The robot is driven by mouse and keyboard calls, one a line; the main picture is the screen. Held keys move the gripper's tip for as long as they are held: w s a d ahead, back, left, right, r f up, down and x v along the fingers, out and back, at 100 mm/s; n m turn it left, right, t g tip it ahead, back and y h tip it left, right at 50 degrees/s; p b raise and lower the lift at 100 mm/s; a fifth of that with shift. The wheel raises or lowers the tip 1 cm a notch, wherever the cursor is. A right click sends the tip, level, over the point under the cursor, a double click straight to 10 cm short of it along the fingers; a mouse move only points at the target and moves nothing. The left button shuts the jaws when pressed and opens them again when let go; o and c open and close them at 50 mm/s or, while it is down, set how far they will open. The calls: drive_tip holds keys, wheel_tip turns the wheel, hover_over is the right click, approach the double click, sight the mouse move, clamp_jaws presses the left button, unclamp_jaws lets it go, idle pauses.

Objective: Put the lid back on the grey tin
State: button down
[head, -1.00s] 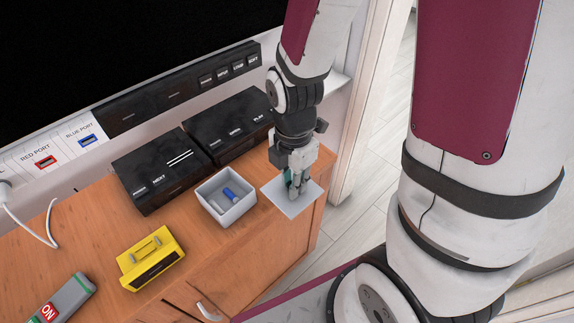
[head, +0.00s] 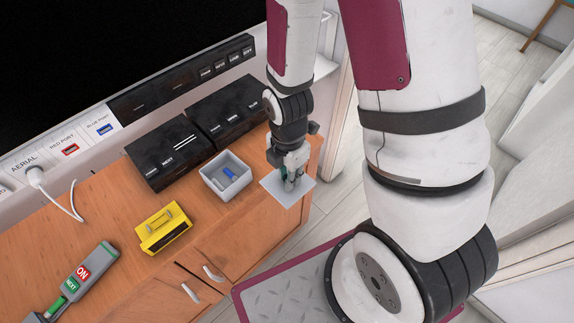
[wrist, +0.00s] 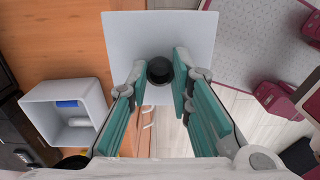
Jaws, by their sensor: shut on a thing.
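The grey tin (head: 238,189) is an open square box on the wooden cabinet top, with a blue piece and a grey piece inside. It shows at the left of the wrist view (wrist: 38,108). The lid (head: 290,201) is a flat, light grey square plate with a black round knob (wrist: 159,70). My gripper (head: 291,183) is shut on the knob and holds the lid about level, right of the tin. The lid (wrist: 160,28) extends past the cabinet's front edge over the floor. The knob's hold is partly hidden by the fingers in the head view.
Two black boxes (head: 169,155) (head: 226,112) stand behind the tin. A yellow device (head: 163,228) and a grey remote-like device (head: 80,277) lie to the left. A dark screen and a panel with ports border the back. White door frame and floor lie right.

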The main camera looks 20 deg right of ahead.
drive_tip(key=shift+w+r+m, duration=0.1)
drive_tip(key=shift+w+m, duration=0.05)
drive_tip(key=shift+m, duration=0.45)
drive_tip(key=w+r+m, duration=0.5)
drive_tip(key=w+m, duration=0.8)
drive_tip(key=m, duration=0.3)
drive_tip(key=s+a+r+n, duration=0.25)
drive_tip(key=a+n, duration=1.05)
drive_tip(key=n, duration=1.1)
drive_tip(key=shift+s+a+f+b, duration=0.1)
drive_tip(key=shift+f+b, duration=1.15)
drive_tip(key=shift+f, duration=0.45)
drive_tip(key=shift+s+f+b, duration=0.1)
drive_tip(key=shift+f+b, duration=1.15)
drive_tip(key=shift+f, duration=0.4)
drive_tip(key=shift+p, duration=0.35)
